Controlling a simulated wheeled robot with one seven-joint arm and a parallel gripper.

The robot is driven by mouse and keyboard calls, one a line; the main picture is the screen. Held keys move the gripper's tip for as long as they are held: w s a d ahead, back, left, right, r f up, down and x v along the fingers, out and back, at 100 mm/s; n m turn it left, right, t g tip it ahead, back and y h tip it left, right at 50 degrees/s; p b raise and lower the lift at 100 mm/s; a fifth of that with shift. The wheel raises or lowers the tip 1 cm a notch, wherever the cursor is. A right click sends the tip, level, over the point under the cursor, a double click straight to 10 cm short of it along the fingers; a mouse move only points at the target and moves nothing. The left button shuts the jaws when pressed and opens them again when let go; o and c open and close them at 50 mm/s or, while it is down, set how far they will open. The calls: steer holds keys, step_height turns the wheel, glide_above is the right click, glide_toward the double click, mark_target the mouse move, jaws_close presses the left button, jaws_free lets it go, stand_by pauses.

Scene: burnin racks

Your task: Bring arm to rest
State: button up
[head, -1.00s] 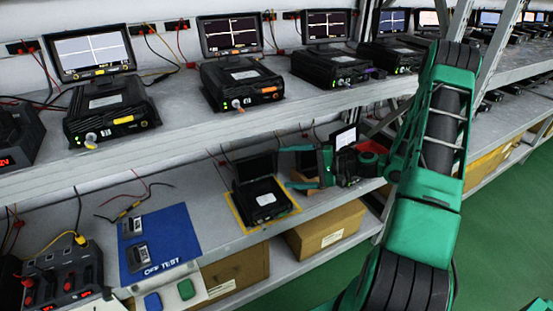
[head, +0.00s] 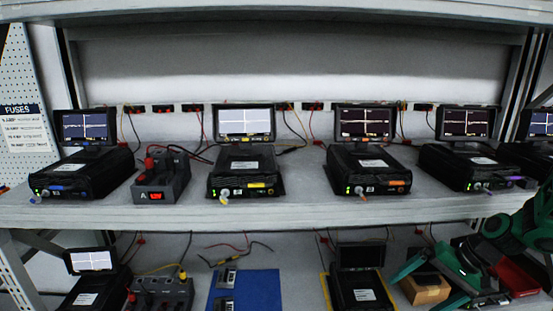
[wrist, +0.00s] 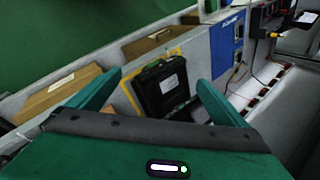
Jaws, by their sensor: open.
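My gripper (head: 425,281) is at the lower right of the head view, in front of the lower shelf. Its two green fingers are spread apart and nothing is held between them. In the wrist view my gripper (wrist: 155,88) is also open. Beyond its fingers is a black device (wrist: 162,88) within a yellow outline, with a clear gap to the fingertips. The same black device (head: 362,290) stands on the lower shelf in the head view, left of my gripper, with a dark screen. Part of my green arm shows at the right edge.
The upper shelf (head: 300,213) carries several black devices with screens and a power unit (head: 163,180) reading red digits. On the lower shelf are a blue mat (head: 262,288), a cardboard box (head: 424,290) and a red bin (head: 518,277) near my arm. Green floor (wrist: 60,40) is open.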

steer(key=s+d+r+h, duration=0.1)
steer(key=s+r+h, duration=0.1)
steer(key=s+r, duration=0.2)
steer(key=s+d+r+g+h, duration=0.1)
steer(key=s+r, duration=0.3)
steer(key=s, duration=0.7)
steer(key=s+d+r+m+g+h, duration=0.1)
steer(key=s+d+r+h, duration=0.1)
steer(key=s+r, duration=0.3)
steer(key=s, duration=0.2)
steer(key=shift+s+h, duration=0.3)
steer(key=shift+s, duration=0.05)
steer(key=shift+d, duration=0.1)
steer(key=shift+w+f, duration=0.3)
steer(key=shift+w, duration=0.3)
